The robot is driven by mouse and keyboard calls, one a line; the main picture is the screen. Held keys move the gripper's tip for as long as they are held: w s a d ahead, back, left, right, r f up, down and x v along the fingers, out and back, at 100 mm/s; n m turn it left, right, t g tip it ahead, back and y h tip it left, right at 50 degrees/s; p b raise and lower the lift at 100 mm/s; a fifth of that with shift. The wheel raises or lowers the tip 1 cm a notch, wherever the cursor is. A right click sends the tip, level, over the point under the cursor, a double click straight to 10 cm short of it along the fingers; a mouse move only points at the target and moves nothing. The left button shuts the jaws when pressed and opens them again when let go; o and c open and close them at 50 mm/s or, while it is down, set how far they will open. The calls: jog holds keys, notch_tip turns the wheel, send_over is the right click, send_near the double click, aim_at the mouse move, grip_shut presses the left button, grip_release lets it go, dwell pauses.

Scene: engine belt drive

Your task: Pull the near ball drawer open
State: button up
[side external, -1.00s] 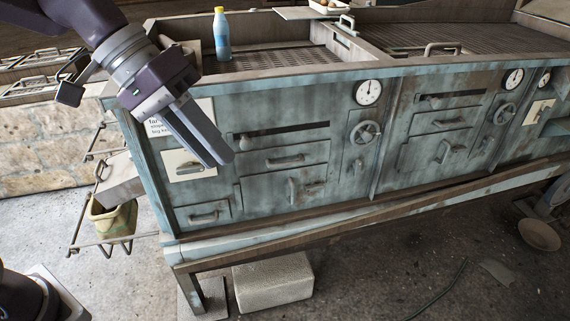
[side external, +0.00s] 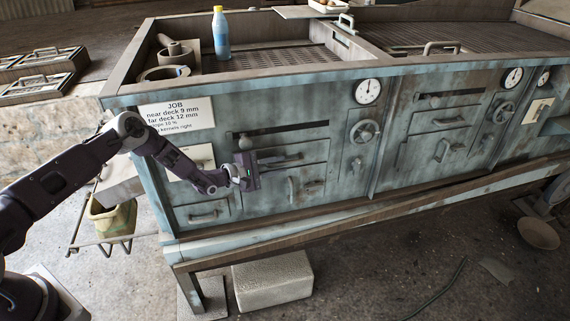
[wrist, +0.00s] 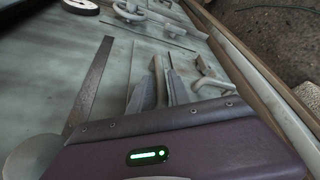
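The near unit's front has a wide drawer (side external: 312,150) below a dark slot, and it looks flush with the front. Its bar handle is largely hidden by my fingers in the side view. My gripper (side external: 292,157) is at this handle, its fingers reaching right along the drawer front. In the wrist view my gripper (wrist: 160,85) shows two parted grey fingers with a narrow light piece between them, seemingly the handle. Whether the fingers touch it cannot be told.
A round knob (side external: 245,141) sits at the slot's left end, just above my wrist. A smaller drawer (side external: 203,213) is at lower left. A handwheel (side external: 365,131) and gauge (side external: 368,92) are to the right. A blue-yellow bottle (side external: 221,35) stands on top.

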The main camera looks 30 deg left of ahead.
jog(key=shift+x, duration=1.55)
jog(key=shift+c, duration=0.2)
grip_shut()
jog(key=shift+r, duration=0.1)
